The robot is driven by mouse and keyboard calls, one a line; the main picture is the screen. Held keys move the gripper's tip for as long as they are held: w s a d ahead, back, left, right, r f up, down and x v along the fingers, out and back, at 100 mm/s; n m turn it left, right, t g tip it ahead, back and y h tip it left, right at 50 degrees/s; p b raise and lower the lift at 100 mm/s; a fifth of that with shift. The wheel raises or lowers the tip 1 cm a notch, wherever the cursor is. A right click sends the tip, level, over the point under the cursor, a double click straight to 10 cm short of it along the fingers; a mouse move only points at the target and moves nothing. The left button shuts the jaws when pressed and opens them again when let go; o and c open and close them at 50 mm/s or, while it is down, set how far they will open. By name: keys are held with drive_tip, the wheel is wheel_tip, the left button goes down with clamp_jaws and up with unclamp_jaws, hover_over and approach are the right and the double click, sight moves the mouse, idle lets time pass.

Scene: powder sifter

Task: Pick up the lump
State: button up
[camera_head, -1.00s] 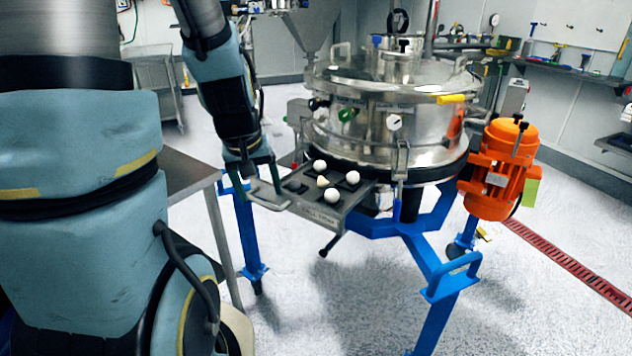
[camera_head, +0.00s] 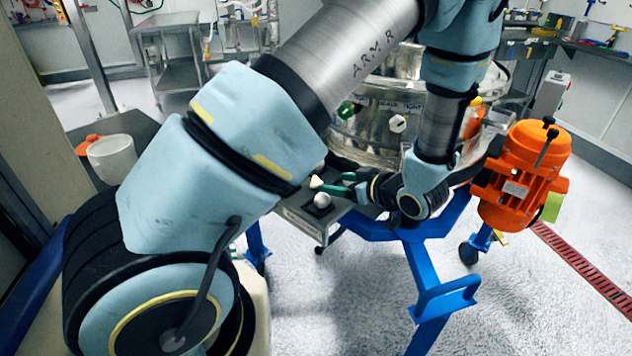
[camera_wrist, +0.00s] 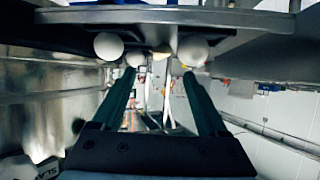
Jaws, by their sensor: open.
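The lump (camera_head: 315,182) is a small cream-coloured, pointed piece on the dark tray (camera_head: 300,222) at the front of the steel sifter. A white ball (camera_head: 322,199) sits just in front of it. My gripper (camera_head: 335,184) is open, lying nearly level over the tray with its green fingers pointing left towards the lump. In the wrist view, the lump (camera_wrist: 162,52) shows between and beyond the fingertips of my gripper (camera_wrist: 159,72). White balls (camera_wrist: 109,46) (camera_wrist: 192,50) flank it there. Nothing is held. My arm hides part of the tray in the head view.
The steel sifter (camera_head: 368,130) stands behind the tray on a blue frame (camera_head: 428,270). An orange motor (camera_head: 520,172) is at its right. A white container (camera_head: 112,158) and an orange item (camera_head: 90,143) are on the left table.

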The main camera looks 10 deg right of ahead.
sight(317, 181)
drive_tip(key=x, duration=0.2)
drive_tip(key=shift+w+a+f, duration=0.1)
drive_tip(key=shift+w+a, duration=0.05)
drive_tip(key=shift+w, duration=0.15)
drive_tip(key=p+x, duration=0.2)
drive_tip(key=x, duration=0.2)
drive_tip(key=shift+a, duration=0.25)
drive_tip(key=shift+w+a+f, duration=0.2)
drive_tip(key=shift+w+f, duration=0.15)
clamp_jaws()
